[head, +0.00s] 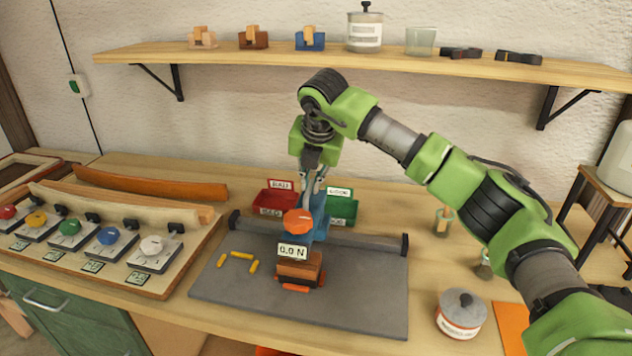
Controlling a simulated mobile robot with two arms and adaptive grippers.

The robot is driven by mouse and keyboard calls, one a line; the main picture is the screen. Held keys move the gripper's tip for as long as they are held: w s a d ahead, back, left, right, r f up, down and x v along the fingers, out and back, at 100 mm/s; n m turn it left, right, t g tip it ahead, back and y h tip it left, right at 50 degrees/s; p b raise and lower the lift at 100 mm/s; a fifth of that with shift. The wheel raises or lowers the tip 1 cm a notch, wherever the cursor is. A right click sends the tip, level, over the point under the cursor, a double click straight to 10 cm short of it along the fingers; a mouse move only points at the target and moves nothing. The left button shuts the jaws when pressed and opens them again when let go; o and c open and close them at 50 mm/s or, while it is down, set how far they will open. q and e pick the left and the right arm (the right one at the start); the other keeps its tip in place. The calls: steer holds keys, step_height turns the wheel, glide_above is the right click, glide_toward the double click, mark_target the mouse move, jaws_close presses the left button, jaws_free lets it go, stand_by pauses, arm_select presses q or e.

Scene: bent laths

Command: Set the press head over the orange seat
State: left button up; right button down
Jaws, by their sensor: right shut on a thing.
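The press head (320,217) is a blue body with an orange round knob (298,222) and a display (292,251) reading 0.0 N. My right gripper (313,188) points down and is shut on the top of the blue body. Below the display is a wooden block (299,270) on the grey mat (350,295). Orange parts (295,288) show low at the block's front, perhaps the orange seat. The display hides the join between head and block, so I cannot tell whether they touch. My left gripper is not in view.
Several yellow pieces (237,255) lie on the mat. A rail (360,240) runs along its back, before a red bin (268,203) and a green bin (345,210). A board with coloured knobs (109,236) stands left, a lidded pot (461,313) right. The mat's right side is clear.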

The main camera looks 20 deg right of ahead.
steer(key=c, duration=2.1)
jaws_free()
steer(key=shift+c, duration=0.2)
steer(key=shift+r, duration=0.15)
steer(key=v, duration=1.1)
steer(key=shift+s+r, duration=0.2)
steer(key=shift+r, duration=0.1)
